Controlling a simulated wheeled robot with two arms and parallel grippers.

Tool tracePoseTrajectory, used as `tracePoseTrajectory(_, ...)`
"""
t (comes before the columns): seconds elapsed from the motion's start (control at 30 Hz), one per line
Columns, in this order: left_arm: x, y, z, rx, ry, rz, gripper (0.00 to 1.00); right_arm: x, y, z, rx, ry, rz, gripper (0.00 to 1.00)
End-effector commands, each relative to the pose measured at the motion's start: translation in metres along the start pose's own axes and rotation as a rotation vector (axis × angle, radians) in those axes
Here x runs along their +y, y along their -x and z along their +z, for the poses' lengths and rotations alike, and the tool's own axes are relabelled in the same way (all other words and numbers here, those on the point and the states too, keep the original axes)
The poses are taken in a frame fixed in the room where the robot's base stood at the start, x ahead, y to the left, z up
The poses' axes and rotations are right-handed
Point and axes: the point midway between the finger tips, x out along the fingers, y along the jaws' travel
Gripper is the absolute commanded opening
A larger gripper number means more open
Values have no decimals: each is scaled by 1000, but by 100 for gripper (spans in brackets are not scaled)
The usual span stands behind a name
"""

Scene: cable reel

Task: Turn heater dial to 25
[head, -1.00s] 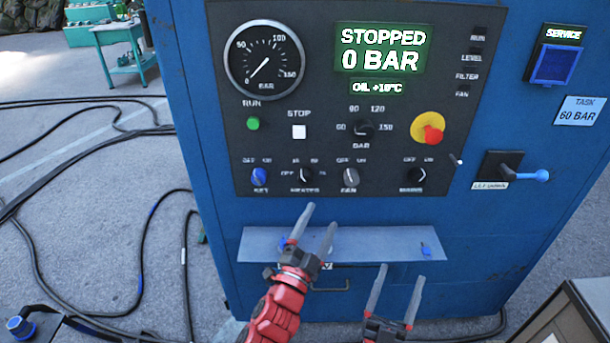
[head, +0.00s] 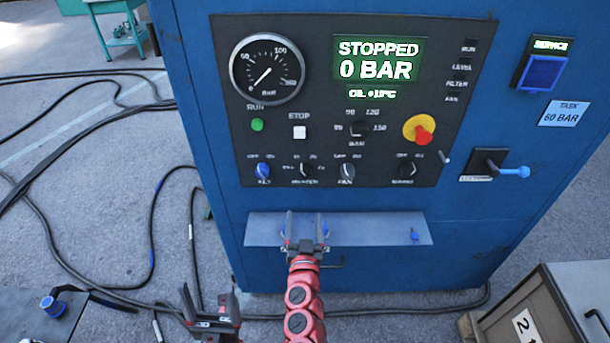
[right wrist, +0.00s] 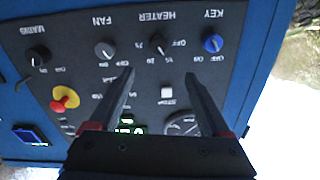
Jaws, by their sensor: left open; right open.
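The heater dial (head: 304,171) is a small dark knob on the black control panel (head: 470,60), between the blue key switch (head: 263,170) and the fan dial (head: 346,172). Its small scale marks are too blurred to read its setting surely. My right gripper (head: 305,216) is open and empty, pointing at the panel just below the heater dial. In the right wrist view, upside down, the heater dial (right wrist: 159,48) lies beyond the gap between the open fingers, apart from them. My left gripper (head: 210,300) is open and empty, low at the left of the cabinet.
A metal shelf (head: 375,230) juts out below the panel, under my right gripper. A red stop button (head: 424,135) and a blue-handled lever (head: 512,171) are to the right. Cables (head: 100,150) lie on the floor. A grey cabinet (head: 560,300) stands at front right.

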Motion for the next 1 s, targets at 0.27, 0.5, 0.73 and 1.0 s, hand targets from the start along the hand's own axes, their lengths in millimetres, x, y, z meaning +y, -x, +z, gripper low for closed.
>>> tracePoseTrajectory(0.27, 0, -15, -2, -3, 0, 2, 81, 2, -50, -4, 2, 4, 2, 81)
tracePoseTrajectory(0.5, 0, -21, -2, -4, 0, 2, 81, 0, -90, -4, 4, 4, -2, 81)
tracePoseTrajectory(0.73, 0, -22, -2, -5, 1, 2, 81, 0, -125, -1, 2, 5, -2, 81)
tracePoseTrajectory(1.0, 0, -19, -2, -5, 0, 2, 81, 1, -152, 2, -1, 4, 0, 81)
